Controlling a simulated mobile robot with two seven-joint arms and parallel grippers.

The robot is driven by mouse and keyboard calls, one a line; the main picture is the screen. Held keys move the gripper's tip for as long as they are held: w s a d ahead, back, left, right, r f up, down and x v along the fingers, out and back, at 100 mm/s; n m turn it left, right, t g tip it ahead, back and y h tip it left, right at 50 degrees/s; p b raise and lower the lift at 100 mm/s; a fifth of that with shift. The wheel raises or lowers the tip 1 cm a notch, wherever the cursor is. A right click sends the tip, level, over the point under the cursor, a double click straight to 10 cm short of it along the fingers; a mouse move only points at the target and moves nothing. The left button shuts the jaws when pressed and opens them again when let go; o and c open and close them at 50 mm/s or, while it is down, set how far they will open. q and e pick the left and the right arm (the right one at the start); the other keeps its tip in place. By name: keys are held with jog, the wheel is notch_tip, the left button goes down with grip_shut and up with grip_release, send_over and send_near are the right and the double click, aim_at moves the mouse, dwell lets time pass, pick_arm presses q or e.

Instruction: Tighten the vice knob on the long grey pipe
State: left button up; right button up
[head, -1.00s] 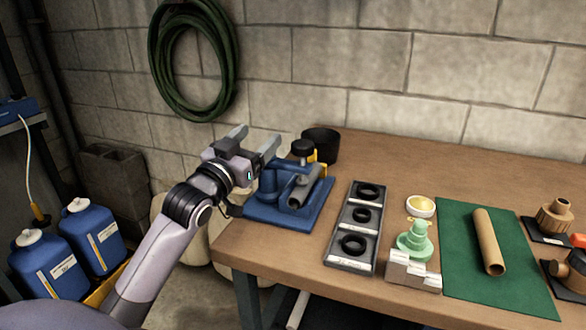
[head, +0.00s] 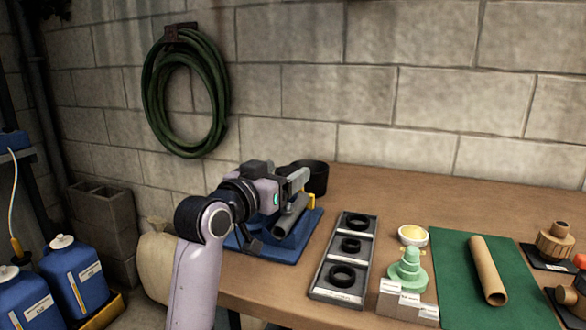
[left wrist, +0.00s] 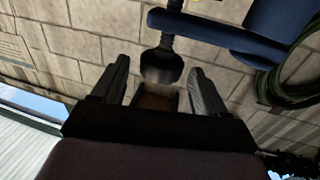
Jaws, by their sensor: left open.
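The blue vice (head: 265,246) stands at the left end of the wooden bench with a grey pipe (head: 291,217) lying tilted in it. A small yellow part (head: 311,201) shows beside the pipe. My left gripper (head: 298,180) is over the vice, hiding its top and the knob in the head view. In the left wrist view the black knob (left wrist: 161,68) sits between the two spread fingers of my left gripper (left wrist: 160,80), with gaps on both sides. The left gripper is open. My right gripper is not in view.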

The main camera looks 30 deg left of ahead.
aim_at(293, 167)
pick_arm(q)
jog(key=shift+w, duration=1.95)
jog(key=c, duration=1)
